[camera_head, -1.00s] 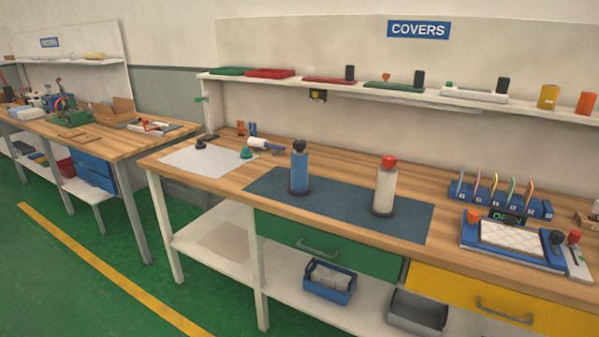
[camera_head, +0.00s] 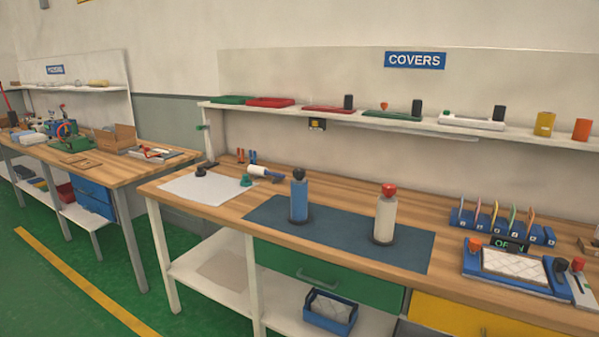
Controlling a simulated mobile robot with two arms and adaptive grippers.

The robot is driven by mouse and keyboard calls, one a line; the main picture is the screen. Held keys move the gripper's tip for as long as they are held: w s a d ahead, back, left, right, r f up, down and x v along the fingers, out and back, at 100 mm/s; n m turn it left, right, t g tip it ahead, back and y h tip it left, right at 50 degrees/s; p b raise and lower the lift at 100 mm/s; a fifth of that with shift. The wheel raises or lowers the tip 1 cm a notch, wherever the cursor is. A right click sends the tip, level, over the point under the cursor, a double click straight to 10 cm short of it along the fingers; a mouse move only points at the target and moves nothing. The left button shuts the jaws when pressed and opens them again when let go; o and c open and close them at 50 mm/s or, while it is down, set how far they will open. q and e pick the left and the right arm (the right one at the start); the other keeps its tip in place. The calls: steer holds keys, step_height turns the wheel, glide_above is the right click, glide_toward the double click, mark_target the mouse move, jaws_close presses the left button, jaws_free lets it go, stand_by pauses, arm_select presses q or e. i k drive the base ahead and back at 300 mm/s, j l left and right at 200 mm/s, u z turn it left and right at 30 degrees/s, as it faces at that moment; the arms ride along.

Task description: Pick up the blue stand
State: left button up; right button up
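A blue cylindrical stand (camera_head: 299,202) with a black knob on top and a dark round base stands upright on the dark blue mat (camera_head: 337,233) on the wooden workbench. A similar white stand (camera_head: 385,217) with a red knob stands to its right on the same mat. The two stands are apart. Neither of my grippers shows in the head view.
A white sheet (camera_head: 203,188) with black and green knobs lies left of the mat. A blue tray device (camera_head: 516,266) and a card rack (camera_head: 502,226) are at right. A shelf (camera_head: 360,122) runs behind. Green floor (camera_head: 95,255) is free at left.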

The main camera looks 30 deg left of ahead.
mark_target(298, 215)
steer(key=i+j, duration=0.2)
steer(key=j, duration=0.2)
steer(key=i+j, duration=0.25)
steer(key=j, duration=0.15)
steer(key=i+j, duration=0.2)
steer(key=j, duration=0.25)
steer(key=u, duration=0.05)
